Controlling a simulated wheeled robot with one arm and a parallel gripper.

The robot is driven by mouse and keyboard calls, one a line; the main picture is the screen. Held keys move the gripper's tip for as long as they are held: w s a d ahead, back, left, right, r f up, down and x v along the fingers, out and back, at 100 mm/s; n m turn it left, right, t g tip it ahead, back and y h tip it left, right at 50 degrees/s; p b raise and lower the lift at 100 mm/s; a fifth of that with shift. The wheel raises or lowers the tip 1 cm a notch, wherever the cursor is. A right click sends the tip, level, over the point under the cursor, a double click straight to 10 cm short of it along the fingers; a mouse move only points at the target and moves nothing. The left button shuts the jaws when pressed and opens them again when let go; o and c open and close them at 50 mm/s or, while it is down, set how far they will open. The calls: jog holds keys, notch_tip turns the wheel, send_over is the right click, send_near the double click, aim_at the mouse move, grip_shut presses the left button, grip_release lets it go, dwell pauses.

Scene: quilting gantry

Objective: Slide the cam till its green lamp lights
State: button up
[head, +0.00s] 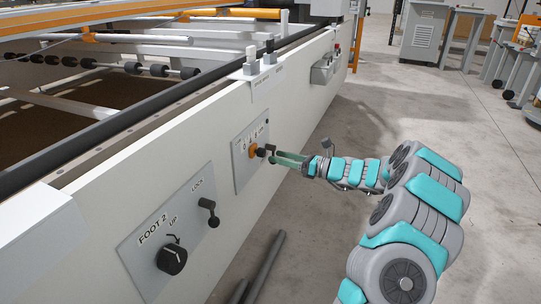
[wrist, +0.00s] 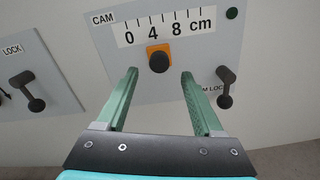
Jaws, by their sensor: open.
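The cam is an orange slider with a black round knob (wrist: 159,60) on a grey panel (wrist: 205,55) marked CAM. It sits under the 0-4-8 cm scale, a little right of the 4. The lamp (wrist: 232,13) at the panel's upper right is dark green and looks unlit. My gripper (wrist: 159,75) is open and empty, one finger on each side of the knob and apparently short of it. In the head view my gripper (head: 274,157) is close in front of the orange cam (head: 253,149). The cam lock lever (wrist: 226,76) stands beside the right finger, which partly hides its label.
A second panel (head: 150,245) with a FOOT 2 dial (head: 172,260) and a LOCK lever (head: 209,211) is nearer on the same white beam. A switch box (head: 324,70) sits farther along.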

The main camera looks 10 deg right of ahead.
jog(key=shift+v, duration=1.45)
jog(key=s+a+r+n+g+p, duration=0.1)
jog(key=s+a+r+n+g, duration=0.25)
jog(key=s+a+n, duration=0.4)
jog(key=s+a+r+n+g+p, duration=0.1)
jog(key=s+a+r+n+g, duration=0.3)
jog(key=s+a, duration=0.55)
jog(key=s+a+n+g+h, duration=0.3)
jog(key=s+a+n+g, duration=0.15)
jog(key=s, duration=0.55)
jog(key=s+d+f+n+g+h+p, duration=0.1)
jog(key=s+d+f+n+h+p, duration=0.15)
jog(key=s+n+h, duration=0.7)
jog(key=s+d+f+n+h, duration=0.1)
jog(key=s+d+n+h, duration=0.1)
jog(key=s+d, duration=0.9)
jog(key=s, duration=0.3)
jog(key=shift+n+t, duration=0.3)
jog(key=shift+n, duration=0.05)
jog(key=shift+w, duration=0.15)
